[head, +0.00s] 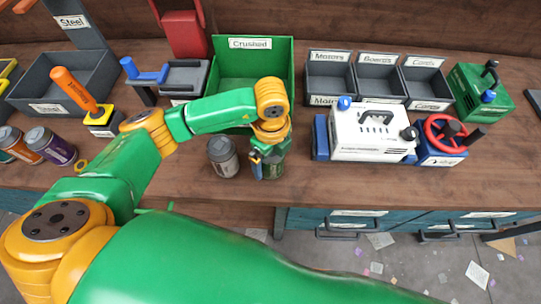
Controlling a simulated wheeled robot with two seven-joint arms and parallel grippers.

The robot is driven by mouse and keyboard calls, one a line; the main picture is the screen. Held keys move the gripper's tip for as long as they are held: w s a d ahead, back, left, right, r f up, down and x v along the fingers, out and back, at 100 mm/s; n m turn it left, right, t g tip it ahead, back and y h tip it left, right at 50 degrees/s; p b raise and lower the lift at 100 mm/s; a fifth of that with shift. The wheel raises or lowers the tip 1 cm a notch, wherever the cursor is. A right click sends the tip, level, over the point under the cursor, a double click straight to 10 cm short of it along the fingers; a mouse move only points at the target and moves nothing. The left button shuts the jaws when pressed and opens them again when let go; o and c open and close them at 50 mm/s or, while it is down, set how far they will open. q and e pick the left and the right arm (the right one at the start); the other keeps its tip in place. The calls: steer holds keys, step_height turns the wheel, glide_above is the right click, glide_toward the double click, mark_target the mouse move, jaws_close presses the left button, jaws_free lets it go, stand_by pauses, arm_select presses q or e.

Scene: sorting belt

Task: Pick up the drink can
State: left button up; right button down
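A green can (272,172) stands upright on the wooden bench, in front of the green "Crushed" bin (252,72). My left gripper (268,158) points down at this can and overlaps its upper part. The fingers are small and partly hidden, so I cannot tell whether they are closed on it. A grey can-like container (223,158) stands just left of the green can. My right gripper is not in view.
An orange container (18,145) and a purple one (50,147) stand at the far left. A white machine (372,132) and a red handwheel (447,133) are to the right. Small labelled bins (378,80) stand behind. The bench's front edge is close to the cans.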

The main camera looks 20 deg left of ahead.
arm_select(q)
steer(key=shift+r, duration=0.1)
steer(key=c, duration=1.1)
